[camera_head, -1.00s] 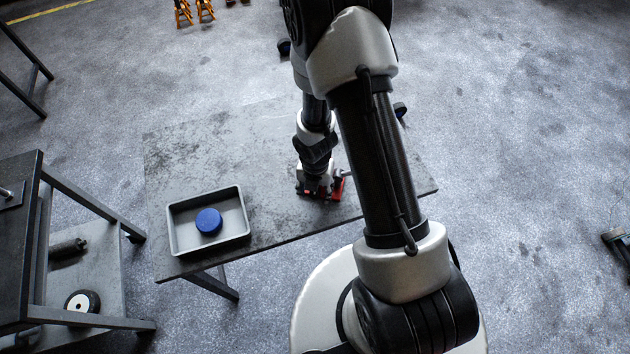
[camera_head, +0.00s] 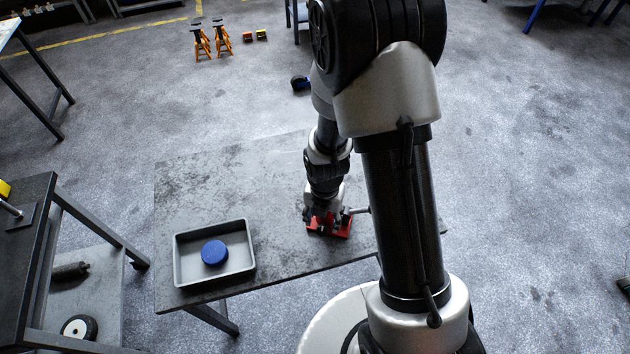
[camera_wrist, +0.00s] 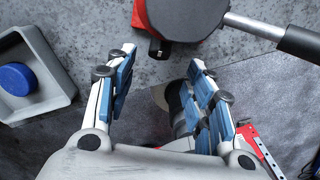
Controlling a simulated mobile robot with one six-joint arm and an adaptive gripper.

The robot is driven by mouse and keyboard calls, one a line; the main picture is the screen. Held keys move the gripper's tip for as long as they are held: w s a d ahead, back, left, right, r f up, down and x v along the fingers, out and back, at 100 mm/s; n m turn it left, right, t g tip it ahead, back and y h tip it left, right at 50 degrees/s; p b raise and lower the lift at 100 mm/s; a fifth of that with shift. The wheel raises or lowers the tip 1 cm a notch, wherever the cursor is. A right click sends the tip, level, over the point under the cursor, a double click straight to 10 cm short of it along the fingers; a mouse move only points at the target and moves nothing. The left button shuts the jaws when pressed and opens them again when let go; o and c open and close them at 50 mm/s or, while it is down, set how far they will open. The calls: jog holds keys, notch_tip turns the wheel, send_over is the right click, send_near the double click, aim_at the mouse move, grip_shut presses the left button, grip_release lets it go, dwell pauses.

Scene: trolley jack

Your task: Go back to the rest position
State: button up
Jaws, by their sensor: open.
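The red trolley jack (camera_head: 333,229) stands on the grey table, partly hidden by my gripper and arm. In the wrist view, a red part (camera_wrist: 144,16) and a dark rounded part show at the top, with a metal handle (camera_wrist: 252,25) running right to a black grip. More red parts (camera_wrist: 262,150) show at the lower right. My gripper (camera_wrist: 160,68) is open, its blue-padded fingers spread with nothing clearly held between them. In the head view my gripper (camera_head: 322,213) is over or right beside the jack; I cannot tell if they touch.
A grey tray (camera_head: 181,270) with a blue disc (camera_head: 214,252) stands on the table (camera_head: 215,185) to the left. A dark trolley (camera_head: 48,215) stands further left. Orange stands (camera_head: 201,42) are on the floor at the back. The floor to the right is largely clear.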

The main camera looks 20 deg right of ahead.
jog(key=s+r+m+t+b, duration=0.2)
jog(key=s+r+m+b, duration=0.1)
jog(key=r+m, duration=1.4)
jog(key=s+r+m+t+b, duration=0.2)
jog(key=s+r+m, duration=0.8)
jog(key=s+m, duration=0.2)
jog(key=shift+m, duration=0.3)
